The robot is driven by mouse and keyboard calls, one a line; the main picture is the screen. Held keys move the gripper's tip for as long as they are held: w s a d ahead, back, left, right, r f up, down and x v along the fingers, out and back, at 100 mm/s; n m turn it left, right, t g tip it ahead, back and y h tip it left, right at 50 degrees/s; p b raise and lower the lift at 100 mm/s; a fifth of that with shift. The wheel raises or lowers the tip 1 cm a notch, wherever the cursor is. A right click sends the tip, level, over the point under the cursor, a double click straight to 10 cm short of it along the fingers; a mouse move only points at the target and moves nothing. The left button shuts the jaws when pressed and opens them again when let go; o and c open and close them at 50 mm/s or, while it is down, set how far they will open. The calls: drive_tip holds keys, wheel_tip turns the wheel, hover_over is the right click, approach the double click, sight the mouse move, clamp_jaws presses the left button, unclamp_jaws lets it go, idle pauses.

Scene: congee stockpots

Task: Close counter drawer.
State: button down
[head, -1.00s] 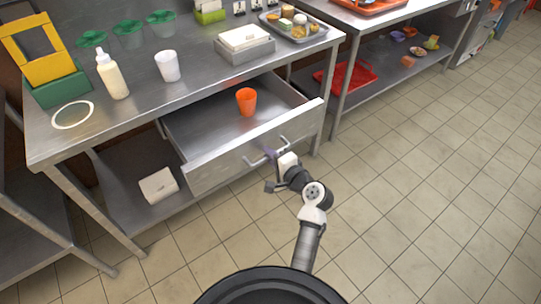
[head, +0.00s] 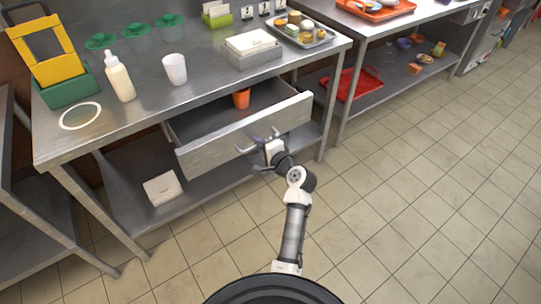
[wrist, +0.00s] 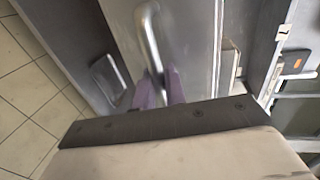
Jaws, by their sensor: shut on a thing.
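The counter drawer (head: 215,151) is partly open under the steel counter (head: 200,107). Its front shows a bar handle (head: 243,149), which also appears in the wrist view (wrist: 152,40). An orange cup (head: 241,98) stands inside the drawer towards the back, its upper part partly hidden by the counter edge. My gripper (head: 262,143) is at the handle in front of the drawer. In the wrist view its purple fingers (wrist: 158,88) are shut on the handle bar.
On the counter stand a squeeze bottle (head: 119,78), a white cup (head: 175,69), a grey box (head: 252,49) and a food tray (head: 300,30). A white box (head: 161,188) lies on the lower shelf. The tiled floor (head: 420,180) to the right is clear.

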sight(252, 130)
drive_tip(key=r+b+x, duration=0.1)
drive_tip(key=x, duration=0.4)
drive_tip(key=r+b+x, duration=0.1)
drive_tip(key=x, duration=0.4)
drive_tip(key=r+b+x, duration=0.1)
drive_tip(key=x, duration=0.4)
drive_tip(key=shift+w+a, duration=0.15)
drive_tip(key=shift+w, duration=0.25)
drive_tip(key=shift+w+a+r, duration=0.15)
drive_tip(key=shift+w+r, duration=0.05)
drive_tip(key=shift+r, duration=0.05)
drive_tip(key=c, duration=1.6)
unclamp_jaws()
drive_tip(key=shift+w+a+f, duration=0.15)
drive_tip(key=shift+o, duration=0.2)
drive_tip(key=b+v, duration=0.1)
drive_tip(key=v, duration=1.3)
drive_tip(key=shift+a, duration=0.1)
